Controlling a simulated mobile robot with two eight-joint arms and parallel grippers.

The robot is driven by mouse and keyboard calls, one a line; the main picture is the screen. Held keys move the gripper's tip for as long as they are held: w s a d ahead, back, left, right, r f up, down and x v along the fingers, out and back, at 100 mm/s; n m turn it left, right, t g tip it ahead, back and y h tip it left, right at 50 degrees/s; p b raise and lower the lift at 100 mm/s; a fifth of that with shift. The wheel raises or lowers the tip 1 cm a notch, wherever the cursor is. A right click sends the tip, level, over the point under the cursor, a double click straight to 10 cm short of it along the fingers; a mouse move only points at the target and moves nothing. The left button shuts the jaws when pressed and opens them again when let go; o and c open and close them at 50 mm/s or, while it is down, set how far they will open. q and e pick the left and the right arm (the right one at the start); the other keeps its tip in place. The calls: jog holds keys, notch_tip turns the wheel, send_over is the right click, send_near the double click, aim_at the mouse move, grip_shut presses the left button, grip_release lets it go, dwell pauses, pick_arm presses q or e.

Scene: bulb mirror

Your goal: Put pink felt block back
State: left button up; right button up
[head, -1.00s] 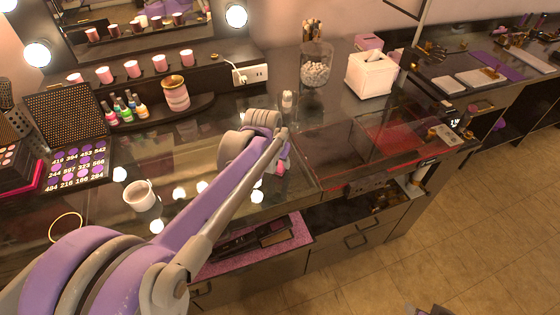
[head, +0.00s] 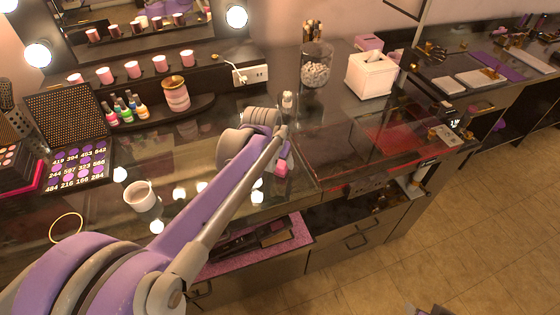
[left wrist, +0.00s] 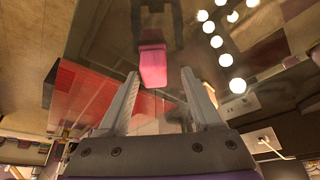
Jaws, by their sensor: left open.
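The pink felt block (head: 281,169) is on the dark glossy counter, just below the end of my left arm in the head view. In the left wrist view the pink block (left wrist: 153,66) is just ahead of the fingertips, roughly centred between them. My left gripper (left wrist: 160,78) is open, with a finger on either side and nothing gripped. In the head view the left gripper (head: 283,153) is partly hidden by its own wrist. Only a small dark piece, perhaps of my right gripper (head: 428,310), shows at the bottom edge of the head view.
A white cup (head: 140,196) and a gold ring (head: 66,228) are on the counter at left. A striped jar (head: 176,93) and nail polish bottles (head: 126,108) stand behind. A glass jar (head: 315,70) and white tissue box (head: 370,75) are at the back. An open drawer (head: 290,226) is below.

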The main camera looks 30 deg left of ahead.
pick_arm(q)
jog(key=v, duration=1.1)
jog(key=s+d+f+m+t, duration=0.1)
jog(key=s+d+f, duration=0.9)
jog(key=s+f, duration=0.3)
jog(key=shift+s+p, duration=0.35)
jog(key=shift+s, duration=0.75)
